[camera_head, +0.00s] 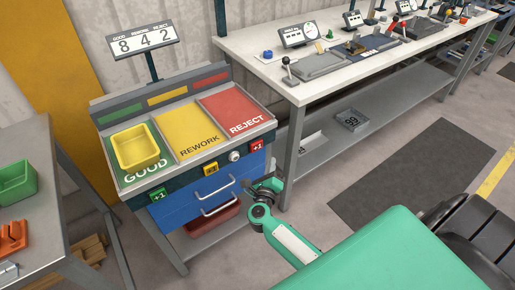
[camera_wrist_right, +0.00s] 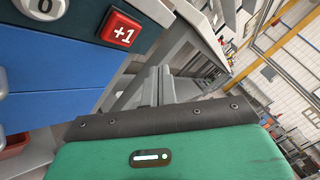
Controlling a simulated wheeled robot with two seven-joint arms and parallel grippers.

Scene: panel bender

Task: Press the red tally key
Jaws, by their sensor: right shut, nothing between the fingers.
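The red tally key (camera_head: 257,146), marked +1, is on the front rail of the sorting bench, below the red REJECT area (camera_head: 237,112). It also shows in the right wrist view (camera_wrist_right: 121,30), up and left of my fingers. My right gripper (camera_head: 266,185) is in front of the bench's blue drawers, below the key and apart from it. Its fingers (camera_wrist_right: 158,82) are shut with nothing between them. The counter sign (camera_head: 143,39) reads 8 4 2. My left gripper is not in view.
A green key (camera_head: 158,195), a yellow key (camera_head: 211,168) and a white round button (camera_head: 234,156) share the rail. A yellow bin (camera_head: 135,148) is on the GOOD area. Drawer handles (camera_head: 214,190) stick out near my gripper. A long white workbench (camera_head: 258,43) stands at right.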

